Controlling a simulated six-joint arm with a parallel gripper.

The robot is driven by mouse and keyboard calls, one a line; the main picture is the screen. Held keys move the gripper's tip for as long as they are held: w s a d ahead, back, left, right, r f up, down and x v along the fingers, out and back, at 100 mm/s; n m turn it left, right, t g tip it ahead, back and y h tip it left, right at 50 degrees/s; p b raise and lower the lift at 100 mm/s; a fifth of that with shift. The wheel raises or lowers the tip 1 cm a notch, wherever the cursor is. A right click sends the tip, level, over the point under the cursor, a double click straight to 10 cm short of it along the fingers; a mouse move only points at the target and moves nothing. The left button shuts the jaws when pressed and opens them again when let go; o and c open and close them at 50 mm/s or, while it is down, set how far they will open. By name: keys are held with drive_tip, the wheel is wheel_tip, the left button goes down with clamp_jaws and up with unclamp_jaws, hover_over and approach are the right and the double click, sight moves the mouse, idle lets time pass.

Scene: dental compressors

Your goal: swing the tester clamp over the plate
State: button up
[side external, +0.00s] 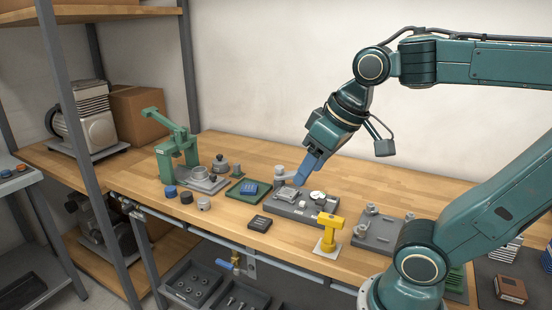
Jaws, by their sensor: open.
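The tester appears to be the dark grey block (300,211) with a white round dial (317,196), in the middle of the bench. Small grey parts stand at its left end, including a light grey post (279,173); I cannot tell which of them is the clamp. My gripper (298,181) has blue fingers and reaches down from the upper right to the back left of the block, close beside these parts. It is open. The gap between the fingers is hard to see from this side, and contact cannot be told. The fingers hide part of the block's back left.
A yellow T-shaped stand (330,229) is just in front of the tester. A green tray with a blue piece (249,188) and a small dark box (260,223) lie left. A green press (178,150) stands further left. A grey fixture plate (377,234) is right.

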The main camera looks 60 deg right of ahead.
drive_tip(key=w+d+r+m+g, duration=0.1)
drive_tip(key=w+d+r+m, duration=0.3)
drive_tip(key=w, duration=0.5)
drive_tip(key=m+g, duration=0.4)
drive_tip(key=m, duration=0.3)
hover_over(279, 167)
wheel_tip(279, 167, down, 10)
drive_tip(key=shift+f, duration=0.15)
wheel_tip(279, 167, down, 14)
drive_tip(key=shift+r, duration=0.25)
clamp_jaws()
